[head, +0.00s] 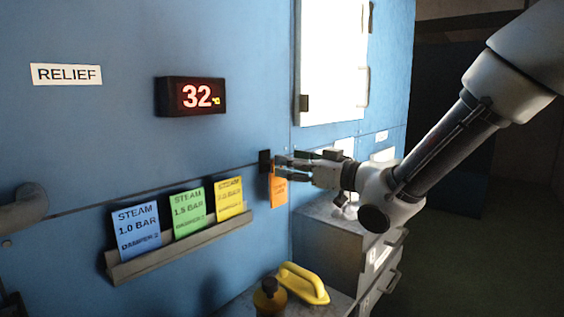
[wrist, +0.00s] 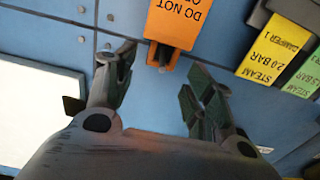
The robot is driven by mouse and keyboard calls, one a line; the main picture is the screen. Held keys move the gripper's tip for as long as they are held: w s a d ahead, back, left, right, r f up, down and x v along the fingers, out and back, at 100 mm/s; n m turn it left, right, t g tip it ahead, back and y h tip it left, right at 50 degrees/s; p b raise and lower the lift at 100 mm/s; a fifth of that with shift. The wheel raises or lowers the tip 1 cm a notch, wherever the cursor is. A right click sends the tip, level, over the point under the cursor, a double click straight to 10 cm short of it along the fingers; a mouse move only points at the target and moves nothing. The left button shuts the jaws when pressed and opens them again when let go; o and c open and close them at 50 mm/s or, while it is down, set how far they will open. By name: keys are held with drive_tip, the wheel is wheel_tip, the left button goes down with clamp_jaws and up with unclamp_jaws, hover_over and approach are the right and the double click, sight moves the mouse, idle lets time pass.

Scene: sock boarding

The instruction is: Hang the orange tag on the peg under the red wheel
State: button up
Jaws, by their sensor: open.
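The orange tag (head: 279,190) hangs against the blue panel, below a small black block (head: 265,161). In the wrist view the tag (wrist: 178,22) appears upside down with part of its lettering cut off, and a small dark peg-like piece shows at its narrow end. My gripper (head: 284,163) is at the top of the tag, close to the panel. In the wrist view my gripper (wrist: 160,75) is open, with its fingers apart on either side of the tag's narrow end. I cannot tell whether a finger touches it. No red wheel or peg under it is in view.
A rack (head: 180,247) with blue, green and yellow steam cards is left of the tag. A red "32" display (head: 191,96) and RELIEF label (head: 66,74) are above. A yellow handle (head: 303,283) lies below. A white cabinet door (head: 333,60) is above my gripper.

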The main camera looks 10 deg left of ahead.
drive_tip(key=shift+v, duration=1.7)
